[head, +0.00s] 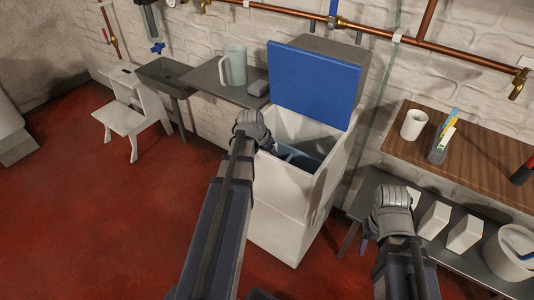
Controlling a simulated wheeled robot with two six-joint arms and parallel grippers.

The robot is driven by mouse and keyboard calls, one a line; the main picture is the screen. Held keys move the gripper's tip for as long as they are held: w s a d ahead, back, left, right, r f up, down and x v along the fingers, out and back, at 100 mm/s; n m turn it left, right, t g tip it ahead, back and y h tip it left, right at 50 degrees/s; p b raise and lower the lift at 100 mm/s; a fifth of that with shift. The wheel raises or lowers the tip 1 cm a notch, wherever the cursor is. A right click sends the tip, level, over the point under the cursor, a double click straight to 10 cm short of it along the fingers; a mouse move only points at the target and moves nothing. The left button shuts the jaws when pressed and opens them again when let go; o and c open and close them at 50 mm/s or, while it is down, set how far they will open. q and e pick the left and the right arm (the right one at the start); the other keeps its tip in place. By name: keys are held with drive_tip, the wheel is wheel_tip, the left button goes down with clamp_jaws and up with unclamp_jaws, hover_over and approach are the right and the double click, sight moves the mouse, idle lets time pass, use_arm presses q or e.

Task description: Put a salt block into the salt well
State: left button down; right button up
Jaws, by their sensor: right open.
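The salt well is a white cabinet (283,215) against the brick wall. Its blue lid (313,84) stands open, and bluish parts show inside. White salt blocks stand upright in a row on the low grey shelf at the right; two show clearly, one block (434,220) and another block (465,233). My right gripper (393,198) is open at the left end of this row, and a white edge shows just beside it. My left gripper (253,127) is at the left rim of the well; its fingers are too hidden to judge.
A white bucket (512,252) stands right of the blocks. Above them, a wooden shelf (470,165) holds a white mug (414,124) and a small upright holder. A grey wall shelf (215,79) with a jug (235,66) adjoins the well. Red floor at left is clear around a white chair (130,113).

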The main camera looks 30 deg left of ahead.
use_arm(q)
drive_tip(key=shift+f+b, duration=0.35)
drive_tip(key=shift+f, duration=0.05)
idle(0.4)
unclamp_jaws()
drive_tip(key=p+v, duration=0.7)
drive_tip(key=v, duration=0.1)
idle(0.3)
